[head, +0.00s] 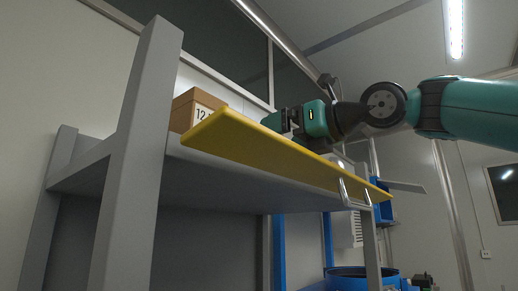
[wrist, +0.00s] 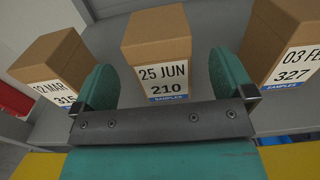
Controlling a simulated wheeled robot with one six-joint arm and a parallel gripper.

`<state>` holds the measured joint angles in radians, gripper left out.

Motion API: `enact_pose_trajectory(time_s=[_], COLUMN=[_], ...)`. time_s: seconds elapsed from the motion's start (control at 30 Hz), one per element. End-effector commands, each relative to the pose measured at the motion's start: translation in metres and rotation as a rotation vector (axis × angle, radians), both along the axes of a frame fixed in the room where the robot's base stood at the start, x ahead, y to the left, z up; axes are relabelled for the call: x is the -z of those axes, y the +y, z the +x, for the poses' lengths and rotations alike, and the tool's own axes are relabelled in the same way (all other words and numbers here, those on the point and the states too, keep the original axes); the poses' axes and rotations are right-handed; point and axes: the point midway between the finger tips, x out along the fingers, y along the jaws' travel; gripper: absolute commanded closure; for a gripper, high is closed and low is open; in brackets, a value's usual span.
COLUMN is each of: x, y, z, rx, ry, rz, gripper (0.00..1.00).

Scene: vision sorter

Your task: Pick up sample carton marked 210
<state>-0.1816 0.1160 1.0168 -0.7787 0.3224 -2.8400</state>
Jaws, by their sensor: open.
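The sample carton marked 210 (wrist: 160,42) is a brown box with a white "25 JUN 210" label and a blue "SAMPLES" strip. It stands on the grey shelf in the middle of the wrist view. My gripper (wrist: 165,82) is open, its two teal fingers apart on either side of the carton's lower front, with the label between them in the picture. I cannot tell whether the fingers touch it. In the head view my gripper (head: 283,121) is above the yellow shelf edge, and the 210 carton cannot be made out there.
A carton marked 315 (wrist: 50,62) stands to the left and one marked 327 (wrist: 285,40) to the right, both close to the fingers. A carton (head: 196,109) with a label starting "12" shows in the head view. A yellow board (head: 270,150) edges the grey shelf (head: 225,180).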

Motion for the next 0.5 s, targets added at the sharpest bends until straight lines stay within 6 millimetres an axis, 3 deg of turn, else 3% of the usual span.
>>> enact_pose_trajectory(time_s=[0.27, 0.5], x=[-0.004, -0.01], y=[0.016, 0.044], z=[0.013, 0.033], rx=[0.0, -0.001], ry=[0.002, 0.004], rz=[0.001, 0.0], gripper=[0.0, 0.0])
